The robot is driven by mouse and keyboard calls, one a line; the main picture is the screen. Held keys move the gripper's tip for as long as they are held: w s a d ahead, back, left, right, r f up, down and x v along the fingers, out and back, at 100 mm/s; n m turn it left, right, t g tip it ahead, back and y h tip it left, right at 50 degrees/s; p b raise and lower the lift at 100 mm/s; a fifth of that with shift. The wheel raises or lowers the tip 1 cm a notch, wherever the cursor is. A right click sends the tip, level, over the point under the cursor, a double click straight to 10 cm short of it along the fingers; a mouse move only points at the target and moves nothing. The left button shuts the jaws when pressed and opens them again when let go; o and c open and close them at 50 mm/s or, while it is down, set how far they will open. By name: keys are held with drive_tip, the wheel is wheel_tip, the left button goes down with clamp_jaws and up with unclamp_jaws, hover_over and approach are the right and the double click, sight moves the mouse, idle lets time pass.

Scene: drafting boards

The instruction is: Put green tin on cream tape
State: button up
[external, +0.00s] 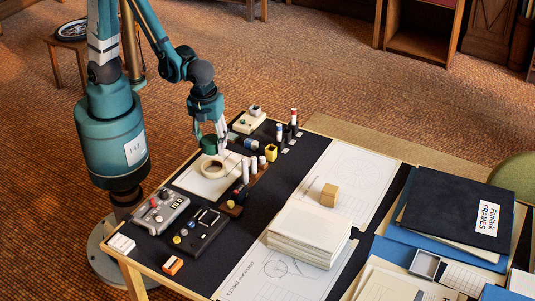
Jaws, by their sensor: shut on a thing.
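The green tin (208,143) is small, dark green and round. My gripper (211,137) is shut on it and holds it just above the cream tape. The cream tape (213,170) is a ring lying flat on a white sheet near the back left of the table. The tin hangs over the tape's far side, slightly to the left of its middle. From this view I cannot tell the exact gap between the tin and the tape.
White cylinders (245,171) stand on a brown holder right of the tape. A grey device (161,211) lies to the front left. A paper stack (310,233) is further right.

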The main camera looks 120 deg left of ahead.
sight(209, 141)
drive_tip(key=shift+f+b, duration=0.3)
drive_tip(key=shift+f, duration=1.2)
drive_tip(key=shift+f, duration=0.15)
drive_tip(key=shift+f+b, duration=0.55)
drive_tip(key=shift+f, duration=1.4)
drive_tip(key=shift+f, duration=0.2)
drive_tip(key=o, duration=1)
drive_tip(key=shift+c, duration=0.2)
drive_tip(key=shift+r, duration=0.3)
drive_tip(key=shift+w+d+r+p, duration=0.1)
drive_tip(key=shift+d+r+p, duration=0.3)
drive_tip(key=shift+r, duration=1.55)
drive_tip(key=shift+d+r+p, duration=0.1)
drive_tip(key=shift+r+p, duration=0.45)
drive_tip(key=shift+r, duration=1.45)
drive_tip(key=shift+w+d+r+p, duration=0.15)
drive_tip(key=shift+r+p, duration=0.35)
drive_tip(key=shift+r, duration=1.45)
drive_tip(key=shift+s+r, duration=0.1)
